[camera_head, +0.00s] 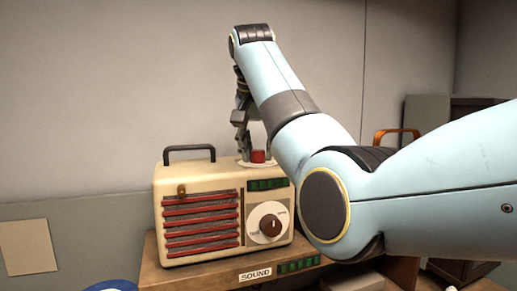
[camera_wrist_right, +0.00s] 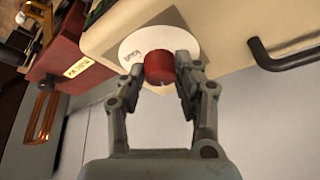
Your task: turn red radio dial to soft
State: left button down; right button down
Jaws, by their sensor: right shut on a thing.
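The red dial (camera_head: 258,156) sits on a white disc (camera_head: 243,163) on top of a cream radio (camera_head: 170,217) with red grille slats. The red dial also shows in the right wrist view (camera_wrist_right: 160,69), with the white disc (camera_wrist_right: 133,47) around it bearing small dark lettering that I cannot read surely. My right gripper (camera_head: 245,150) reaches down from above. In the right wrist view its two fingers are at either side of the red dial, shut on it. My left gripper is in no view.
The radio has a dark handle (camera_head: 190,149) on top and a front dial with a brown knob (camera_head: 271,226). It stands on a wooden stand labelled SOUND (camera_head: 255,274). An orange-handled thing (camera_head: 397,132) is behind my right arm. A blank paper (camera_head: 28,247) hangs at left.

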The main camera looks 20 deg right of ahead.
jog(key=m, duration=0.2)
jog(key=m+g+h, duration=0.1)
jog(key=m, duration=0.2)
jog(key=shift+w+a+r+m+h, duration=0.1)
jog(key=shift+m+h, duration=0.2)
jog(key=shift+m+g+h, duration=0.4)
jog(key=shift+m+g, duration=0.5)
jog(key=shift+m, duration=1)
jog(key=c, duration=1)
grip_release()
jog(key=shift+w, duration=0.1)
jog(key=shift+o, duration=0.2)
